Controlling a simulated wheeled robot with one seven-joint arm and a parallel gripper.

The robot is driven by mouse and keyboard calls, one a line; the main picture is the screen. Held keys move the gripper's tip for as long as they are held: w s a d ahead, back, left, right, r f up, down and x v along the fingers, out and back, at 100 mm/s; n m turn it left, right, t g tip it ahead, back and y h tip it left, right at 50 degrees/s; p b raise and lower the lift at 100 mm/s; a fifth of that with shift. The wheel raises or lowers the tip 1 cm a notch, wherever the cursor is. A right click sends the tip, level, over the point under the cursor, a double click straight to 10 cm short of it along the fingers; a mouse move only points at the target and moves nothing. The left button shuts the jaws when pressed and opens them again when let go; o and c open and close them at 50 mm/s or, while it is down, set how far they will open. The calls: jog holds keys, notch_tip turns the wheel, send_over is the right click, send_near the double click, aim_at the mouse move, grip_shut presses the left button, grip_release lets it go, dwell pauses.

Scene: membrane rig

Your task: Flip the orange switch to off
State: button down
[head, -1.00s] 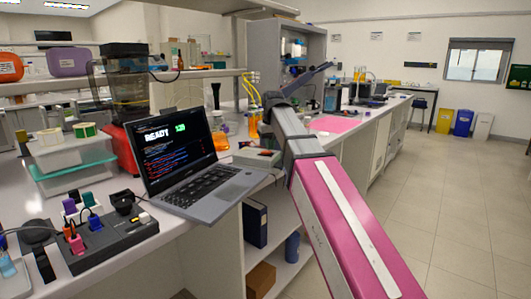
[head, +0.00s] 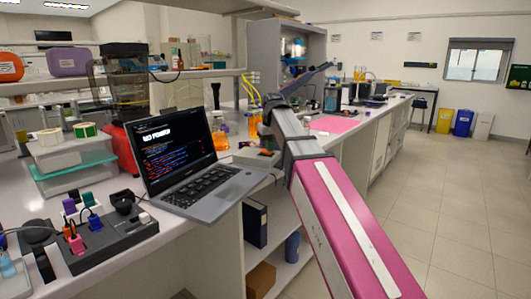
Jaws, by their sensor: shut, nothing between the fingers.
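A small pale box (head: 250,160) sits on the bench just right of the laptop. A small orange-red part (head: 265,152), which looks like the switch, shows on its top; its tilt is too small to read. My gripper (head: 265,138) is a dark shape just above the box, at the end of my arm, and it is shut with nothing held. I cannot tell whether it touches the switch. The laptop (head: 180,150) screen reads "NO POWER".
A grey power strip (head: 112,238) with several coloured plugs lies front left. Orange-filled flasks (head: 220,136) stand behind the box. A pink mat (head: 333,124) lies farther along the bench. The floor at right is clear.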

jog(key=shift+r, duration=3.4)
